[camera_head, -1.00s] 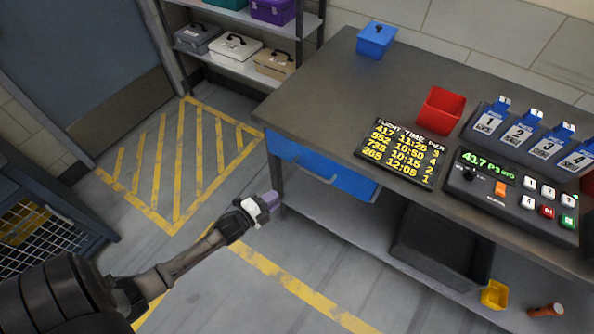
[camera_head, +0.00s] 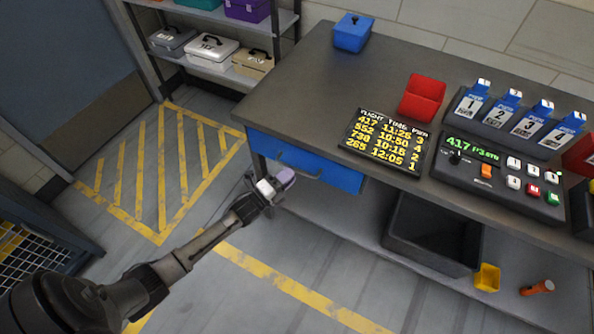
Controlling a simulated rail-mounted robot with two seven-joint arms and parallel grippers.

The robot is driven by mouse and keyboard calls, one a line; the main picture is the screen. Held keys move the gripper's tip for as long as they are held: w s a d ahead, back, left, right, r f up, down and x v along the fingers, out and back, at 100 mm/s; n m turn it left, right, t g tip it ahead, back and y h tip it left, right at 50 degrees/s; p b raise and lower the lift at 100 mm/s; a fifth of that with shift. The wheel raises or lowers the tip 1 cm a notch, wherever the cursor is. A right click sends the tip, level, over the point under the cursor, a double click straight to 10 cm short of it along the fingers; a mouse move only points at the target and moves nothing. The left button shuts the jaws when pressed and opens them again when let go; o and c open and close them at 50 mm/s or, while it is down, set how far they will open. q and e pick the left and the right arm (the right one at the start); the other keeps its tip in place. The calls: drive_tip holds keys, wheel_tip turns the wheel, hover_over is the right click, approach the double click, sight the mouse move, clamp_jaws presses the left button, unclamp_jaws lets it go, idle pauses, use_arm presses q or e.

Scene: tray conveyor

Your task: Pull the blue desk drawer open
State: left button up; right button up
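The blue desk drawer (camera_head: 335,175) is set in the front of the grey desk, under its left part. A grey bar handle (camera_head: 299,170) runs along the drawer front. The drawer looks shut. My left gripper (camera_head: 284,178) is just in front of the drawer, close to the left part of the handle, and its purple-grey fingertips point at it. I cannot tell whether the fingers touch the handle or how far apart they are. My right gripper is out of view.
A black bin (camera_head: 433,235) stands on the lower shelf. The floor left of the desk is clear.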

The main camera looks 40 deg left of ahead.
sight(297, 170)
use_arm(q)
drive_tip(key=shift+b+x, duration=0.35)
drive_tip(key=shift+x, duration=1.6)
clamp_jaws()
